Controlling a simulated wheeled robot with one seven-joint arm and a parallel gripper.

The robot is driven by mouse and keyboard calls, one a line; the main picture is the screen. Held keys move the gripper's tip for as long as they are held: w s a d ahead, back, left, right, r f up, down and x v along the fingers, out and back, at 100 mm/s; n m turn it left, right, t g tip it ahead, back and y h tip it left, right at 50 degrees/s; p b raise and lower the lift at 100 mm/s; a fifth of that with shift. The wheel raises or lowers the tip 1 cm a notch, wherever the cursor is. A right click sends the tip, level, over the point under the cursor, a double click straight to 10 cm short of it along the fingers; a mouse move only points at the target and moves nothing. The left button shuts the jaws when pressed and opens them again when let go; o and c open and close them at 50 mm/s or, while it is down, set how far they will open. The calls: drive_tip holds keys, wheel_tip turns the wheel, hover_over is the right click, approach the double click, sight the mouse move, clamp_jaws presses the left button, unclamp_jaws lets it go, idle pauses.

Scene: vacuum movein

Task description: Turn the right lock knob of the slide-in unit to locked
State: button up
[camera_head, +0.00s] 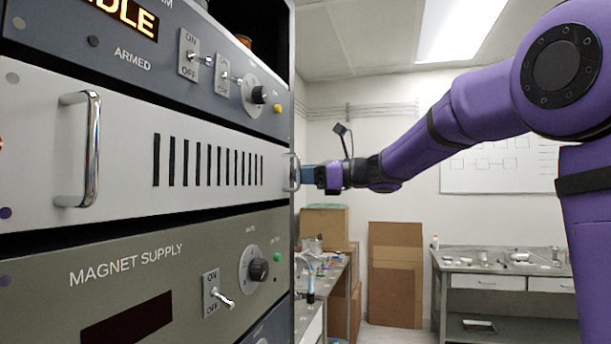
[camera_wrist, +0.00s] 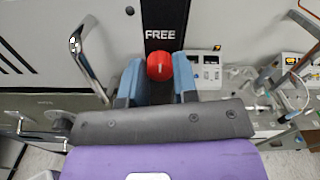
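The slide-in unit (camera_head: 110,150) is a pale panel with dark vent slots, set in the rack between two other units. In the wrist view a round red knob (camera_wrist: 159,67) sits on a dark strip under the word FREE. My gripper (camera_wrist: 160,74) has one blue finger on each side of this knob, very close to it; whether they press on it cannot be told. In the head view my gripper (camera_head: 306,174) is at the panel's right end beside the right handle (camera_head: 291,172), and the knob is hidden there.
The left handle (camera_head: 92,148) stands out from the panel. Switches and dials stick out of the units above and below, including the magnet supply (camera_head: 130,270). A bench (camera_head: 500,265) and cardboard (camera_head: 395,275) stand behind. Open air lies right of the rack.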

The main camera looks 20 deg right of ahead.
drive_tip(key=c, duration=0.4)
drive_tip(key=shift+n, duration=9)
drive_tip(key=shift+f, duration=0.1)
